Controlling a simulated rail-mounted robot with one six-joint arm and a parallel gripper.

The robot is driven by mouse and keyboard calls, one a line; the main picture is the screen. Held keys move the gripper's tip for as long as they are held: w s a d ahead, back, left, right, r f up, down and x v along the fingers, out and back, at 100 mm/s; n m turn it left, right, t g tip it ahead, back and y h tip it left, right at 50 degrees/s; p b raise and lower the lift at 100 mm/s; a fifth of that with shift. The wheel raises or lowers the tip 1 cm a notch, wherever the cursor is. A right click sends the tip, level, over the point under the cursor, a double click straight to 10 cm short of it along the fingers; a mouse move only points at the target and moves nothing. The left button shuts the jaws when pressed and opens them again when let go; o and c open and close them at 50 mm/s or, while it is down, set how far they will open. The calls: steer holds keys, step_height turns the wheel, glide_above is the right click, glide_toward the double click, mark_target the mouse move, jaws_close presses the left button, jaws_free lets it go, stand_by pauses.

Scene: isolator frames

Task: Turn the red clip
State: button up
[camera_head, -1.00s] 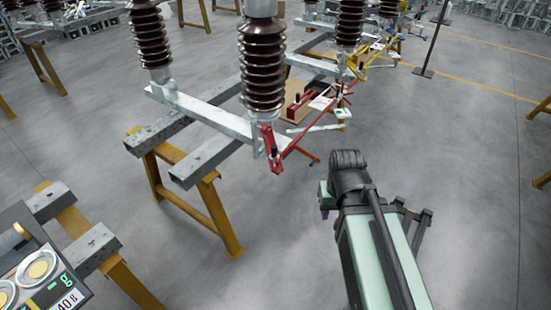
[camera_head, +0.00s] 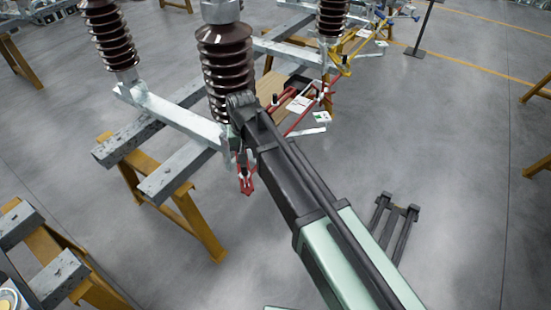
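The red clip (camera_head: 246,181) hangs at the near end of the grey steel beam (camera_head: 175,116), below the brown ribbed insulator (camera_head: 223,62). Only its lower part shows, left of my arm; its upper part is hidden. A thin red rod (camera_head: 303,117) shows on the other side of my arm. My arm's dark wrist joint is in front of the insulator's lower part, above the clip in the picture. My gripper is around the grey parts under the wrist, near the clip. Its fingers cannot be made out, nor whether they touch the clip.
More insulators, such as the one at left (camera_head: 108,38), stand on steel beams over yellow trestles (camera_head: 190,222). A dark forked stand (camera_head: 392,222) is right of my arm. The grey floor (camera_head: 465,190) at right is largely clear.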

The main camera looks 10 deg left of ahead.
mark_target(246, 179)
steer(key=f+b, duration=0.3)
steer(key=s+f+b, duration=0.1)
steer(key=f+b, duration=0.3)
steer(key=a+f+b, duration=0.1)
steer(key=f+b, duration=0.3)
steer(key=shift+s, duration=0.35)
steer(key=shift+r, duration=0.2)
jaws_close()
